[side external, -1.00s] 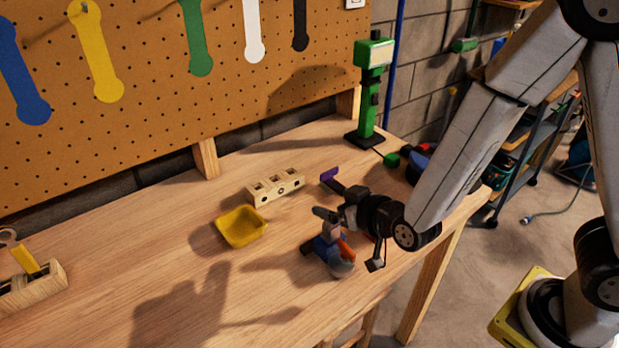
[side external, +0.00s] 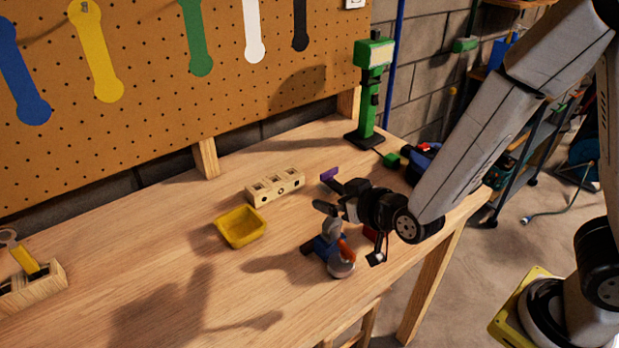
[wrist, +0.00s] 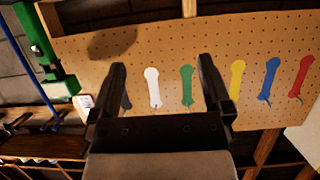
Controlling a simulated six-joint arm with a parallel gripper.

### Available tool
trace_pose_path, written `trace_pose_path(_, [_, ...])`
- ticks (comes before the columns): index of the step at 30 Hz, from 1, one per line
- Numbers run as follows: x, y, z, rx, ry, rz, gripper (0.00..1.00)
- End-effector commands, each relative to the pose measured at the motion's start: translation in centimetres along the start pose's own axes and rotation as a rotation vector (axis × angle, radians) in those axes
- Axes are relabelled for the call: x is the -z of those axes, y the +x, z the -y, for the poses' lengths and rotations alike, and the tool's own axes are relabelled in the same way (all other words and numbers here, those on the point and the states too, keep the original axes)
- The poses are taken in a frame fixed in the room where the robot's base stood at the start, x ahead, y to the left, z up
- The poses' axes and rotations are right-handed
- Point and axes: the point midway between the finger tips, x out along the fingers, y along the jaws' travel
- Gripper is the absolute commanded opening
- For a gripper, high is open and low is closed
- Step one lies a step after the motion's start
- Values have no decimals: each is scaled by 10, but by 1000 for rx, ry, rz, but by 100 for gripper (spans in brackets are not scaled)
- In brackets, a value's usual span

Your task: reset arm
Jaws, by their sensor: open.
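My gripper (side external: 322,192) is open and empty, held above the right part of the wooden workbench (side external: 180,245). Its two black fingers show apart in the wrist view (wrist: 160,85), with only the pegboard behind them. In the side view it is just above and behind a small blue, grey and orange object (side external: 332,250) on the bench. I cannot tell the exact gap between them.
A yellow tray (side external: 241,227) and a wooden block with holes (side external: 275,187) are left of my gripper. A green stand (side external: 369,95) rises at the back. A wooden holder (side external: 32,287) sits far left. The pegboard (side external: 140,60) bears coloured tool shapes. The bench's front left is clear.

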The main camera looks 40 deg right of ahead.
Motion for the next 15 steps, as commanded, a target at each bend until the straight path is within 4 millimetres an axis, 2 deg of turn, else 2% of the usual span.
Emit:
trace_pose_path(8, [-3, 1, -3, 9, 7, 42, 100])
trace_pose_path(15, [-14, -1, -14, 38, 22, 194, 100])
